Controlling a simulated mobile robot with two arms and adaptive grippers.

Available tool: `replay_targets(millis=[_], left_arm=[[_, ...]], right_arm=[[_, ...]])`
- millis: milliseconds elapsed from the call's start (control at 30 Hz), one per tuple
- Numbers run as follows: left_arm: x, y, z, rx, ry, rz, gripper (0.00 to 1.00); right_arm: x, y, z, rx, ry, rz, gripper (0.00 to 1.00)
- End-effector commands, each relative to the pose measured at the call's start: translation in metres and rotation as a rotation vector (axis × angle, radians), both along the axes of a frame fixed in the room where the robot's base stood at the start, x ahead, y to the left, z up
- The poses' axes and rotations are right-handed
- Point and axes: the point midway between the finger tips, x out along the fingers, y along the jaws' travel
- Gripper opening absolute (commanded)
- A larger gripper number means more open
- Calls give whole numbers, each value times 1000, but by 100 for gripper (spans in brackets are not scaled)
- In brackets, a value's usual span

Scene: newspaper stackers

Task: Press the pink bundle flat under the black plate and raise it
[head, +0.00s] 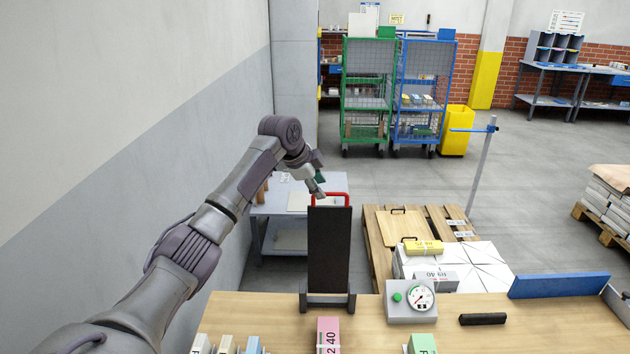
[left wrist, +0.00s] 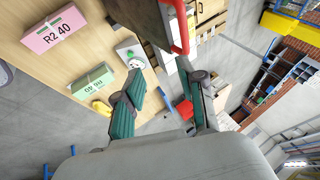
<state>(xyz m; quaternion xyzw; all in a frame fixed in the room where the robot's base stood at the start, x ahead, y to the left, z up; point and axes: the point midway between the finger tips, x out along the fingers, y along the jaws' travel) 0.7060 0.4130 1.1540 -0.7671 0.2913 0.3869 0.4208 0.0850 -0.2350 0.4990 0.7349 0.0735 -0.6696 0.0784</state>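The pink bundle (head: 328,336), marked R2 40, lies on the wooden table at the bottom of the head view, partly cut off; it also shows in the left wrist view (left wrist: 55,29). The black plate (head: 329,245) stands upright behind it on a grey base (head: 328,301). A red handle (head: 330,196) tops the plate. My left gripper (head: 319,190) is at the handle's upper left. In the left wrist view its teal fingers (left wrist: 160,72) are spread, with the handle (left wrist: 183,30) near the right fingertip. Contact cannot be told. My right gripper is out of view.
A dial gauge box (head: 410,303) with a green button stands right of the plate. A green bundle (head: 421,344) and a black bar (head: 482,319) lie on the table. A blue rail (head: 558,285) edges the right. A wall runs along my left.

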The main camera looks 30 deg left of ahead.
Motion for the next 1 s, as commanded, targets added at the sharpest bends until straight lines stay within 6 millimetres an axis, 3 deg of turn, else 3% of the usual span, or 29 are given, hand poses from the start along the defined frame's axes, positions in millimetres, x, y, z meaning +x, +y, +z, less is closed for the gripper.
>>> replay_targets(millis=[233, 767, 867, 967, 1000], left_arm=[[-12, 3, 19, -2, 1, 0, 39], [-13, 3, 20, -1, 0, -1, 39], [-15, -3, 10, 2, 13, -1, 39], [-23, -24, -22, 8, 45, 1, 39], [-29, -36, -41, 10, 64, 4, 39]], right_arm=[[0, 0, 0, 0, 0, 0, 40], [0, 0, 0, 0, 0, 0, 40], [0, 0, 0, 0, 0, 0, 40], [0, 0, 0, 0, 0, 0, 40], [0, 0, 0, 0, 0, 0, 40]])
